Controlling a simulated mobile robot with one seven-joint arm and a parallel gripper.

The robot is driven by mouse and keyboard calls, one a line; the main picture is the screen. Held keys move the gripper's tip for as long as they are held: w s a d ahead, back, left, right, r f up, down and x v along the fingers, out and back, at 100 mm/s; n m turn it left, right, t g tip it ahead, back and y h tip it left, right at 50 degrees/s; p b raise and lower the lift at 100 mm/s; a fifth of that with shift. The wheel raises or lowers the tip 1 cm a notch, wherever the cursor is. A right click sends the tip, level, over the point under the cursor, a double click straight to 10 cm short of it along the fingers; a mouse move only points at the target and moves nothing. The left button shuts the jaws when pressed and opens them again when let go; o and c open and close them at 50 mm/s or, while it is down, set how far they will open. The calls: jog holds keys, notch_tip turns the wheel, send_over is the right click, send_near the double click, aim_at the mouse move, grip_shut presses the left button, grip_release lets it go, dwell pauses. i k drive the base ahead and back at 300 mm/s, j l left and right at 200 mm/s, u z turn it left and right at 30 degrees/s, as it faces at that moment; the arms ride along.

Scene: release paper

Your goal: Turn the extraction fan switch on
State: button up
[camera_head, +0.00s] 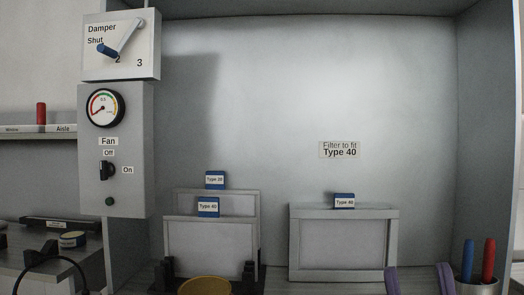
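The fan switch (107,170) is a small black knob on the grey control box (140,150) at the left of the camera_head view. The word "Fan" (108,141) stands above it, "Off" (108,153) is just over the knob and "On" (128,170) is to its right. The knob looks upright, in line with "Off". A small dark green round lamp or button (110,201) sits below it.
Above are a round gauge (104,108) and a damper lever (107,50) whose blue knob is near "Shut". Framed filters (344,214) (211,222) stand to the right. Space before the switch looks clear.

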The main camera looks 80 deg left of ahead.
aim_at(107, 169)
jog(key=u, duration=3.35)
jog(key=j+u, duration=0.15)
jog(key=u, duration=0.35)
jog(key=j+u, duration=0.15)
jog(key=u, duration=0.3)
jog(key=i+l, duration=0.05)
